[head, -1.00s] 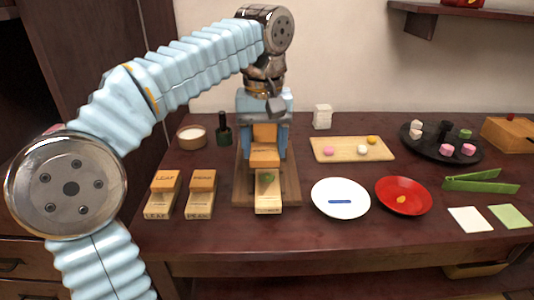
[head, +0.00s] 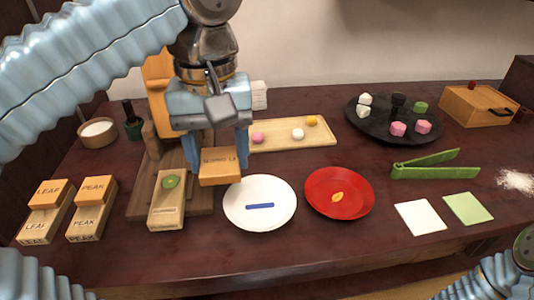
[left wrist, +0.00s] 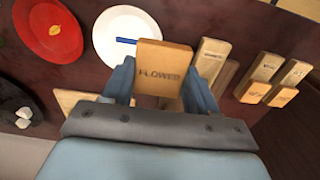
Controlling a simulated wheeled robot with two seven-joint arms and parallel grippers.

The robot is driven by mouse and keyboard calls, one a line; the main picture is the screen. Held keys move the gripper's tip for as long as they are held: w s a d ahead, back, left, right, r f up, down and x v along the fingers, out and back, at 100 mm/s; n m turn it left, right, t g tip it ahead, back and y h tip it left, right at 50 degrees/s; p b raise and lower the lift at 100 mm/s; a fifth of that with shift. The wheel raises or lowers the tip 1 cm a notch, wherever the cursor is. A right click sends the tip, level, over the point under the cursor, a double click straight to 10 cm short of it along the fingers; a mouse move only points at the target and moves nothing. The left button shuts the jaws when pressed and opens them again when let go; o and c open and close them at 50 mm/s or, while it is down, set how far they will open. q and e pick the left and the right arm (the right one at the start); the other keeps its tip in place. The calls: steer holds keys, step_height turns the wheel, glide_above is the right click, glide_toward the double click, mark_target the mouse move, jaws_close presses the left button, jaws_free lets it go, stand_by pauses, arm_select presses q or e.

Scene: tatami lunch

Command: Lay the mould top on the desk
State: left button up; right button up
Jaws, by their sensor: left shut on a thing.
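My left gripper (head: 217,162) is shut on an orange-tan wooden mould top (head: 220,166), held above the desk (head: 290,250) between the wooden stand and the white plate. In the left wrist view the mould top (left wrist: 162,68) reads FLOWER and sits between both fingers (left wrist: 160,88). The pale mould base (head: 166,207), with a green piece (head: 170,183) on it, lies uncovered at the front of the stand (head: 140,203). My right gripper is out of view; only part of my right arm shows at the lower right.
LEAF (head: 47,210) and PEAK (head: 92,208) moulds stand at the left. A white plate (head: 237,218) with a blue strip and a red plate (head: 340,207) are close by on the right. Green tongs (head: 435,171) lie farther right. The desk's front strip is clear.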

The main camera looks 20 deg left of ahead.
arm_select(q)
steer(key=w+a+f, duration=0.1)
steer(key=w+f, duration=0.2)
steer(key=w, duration=0.1)
steer(key=w+a+f, duration=0.1)
steer(key=w+f, duration=0.1)
steer(key=w, duration=0.2)
steer(key=w+a+f, duration=0.1)
steer(key=w+f, duration=0.2)
steer(key=w, duration=0.1)
steer(key=shift+w+a+f, duration=0.25)
steer(key=shift+a+f, duration=0.1)
steer(key=shift+w+f, duration=0.2)
steer(key=shift+f, duration=0.05)
steer(key=shift+w+a+f+b, duration=0.1)
steer(key=shift+w+f+b, duration=0.15)
steer(key=shift+f, duration=0.75)
steer(key=shift+w+a+f+b, duration=0.1)
steer(key=shift+f+b, duration=0.2)
steer(key=shift+f, duration=0.65)
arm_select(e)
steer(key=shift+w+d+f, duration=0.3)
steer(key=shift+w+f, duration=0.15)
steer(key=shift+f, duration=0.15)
arm_select(q)
steer(key=shift+f, duration=0.15)
steer(key=o, duration=1.1)
